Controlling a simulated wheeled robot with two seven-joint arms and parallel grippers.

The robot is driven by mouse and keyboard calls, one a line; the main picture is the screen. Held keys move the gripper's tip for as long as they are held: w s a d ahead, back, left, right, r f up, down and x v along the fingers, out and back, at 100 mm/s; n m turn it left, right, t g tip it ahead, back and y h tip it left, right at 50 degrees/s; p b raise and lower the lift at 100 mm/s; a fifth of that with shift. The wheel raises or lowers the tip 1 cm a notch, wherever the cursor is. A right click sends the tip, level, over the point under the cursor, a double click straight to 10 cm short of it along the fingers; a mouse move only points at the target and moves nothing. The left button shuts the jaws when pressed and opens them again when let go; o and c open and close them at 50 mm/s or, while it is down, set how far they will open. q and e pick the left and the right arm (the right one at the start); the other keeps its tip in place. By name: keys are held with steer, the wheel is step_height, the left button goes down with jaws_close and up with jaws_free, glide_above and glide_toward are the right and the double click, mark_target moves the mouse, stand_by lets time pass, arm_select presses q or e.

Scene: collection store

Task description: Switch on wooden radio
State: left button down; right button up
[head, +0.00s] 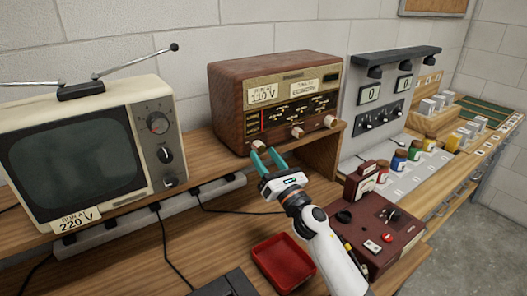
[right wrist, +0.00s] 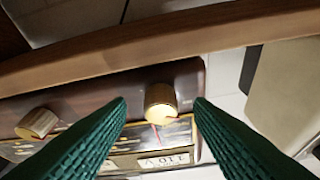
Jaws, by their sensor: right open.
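The wooden radio (head: 228,107) stands on a raised wooden shelf in the head view, with a "RUN AT 110 V" label and several round knobs along its lower front. My right gripper (head: 265,157) is open in front of the radio's lower left knob (head: 257,145). In the right wrist view the radio appears upside down, and this brass knob (right wrist: 160,102) lies between the two green fingers, with a gap on each side. A second knob (right wrist: 38,122) is to its left there. How far the fingertips reach along the knob I cannot tell. My left gripper is not visible.
An old television (head: 160,125) labelled 220 V stands left of the radio. A power strip (head: 190,200) with cables runs below the shelf. A red tray (head: 262,258), a dark red device (head: 400,238) and a grey meter panel (head: 385,100) are nearby. Small jars stand at right.

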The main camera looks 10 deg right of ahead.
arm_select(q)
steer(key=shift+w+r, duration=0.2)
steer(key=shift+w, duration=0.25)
arm_select(e)
steer(key=shift+w+a+r, duration=0.2)
steer(key=shift+w+r, duration=0.15)
steer(key=shift+w, duration=0.2)
steer(key=c, duration=1)
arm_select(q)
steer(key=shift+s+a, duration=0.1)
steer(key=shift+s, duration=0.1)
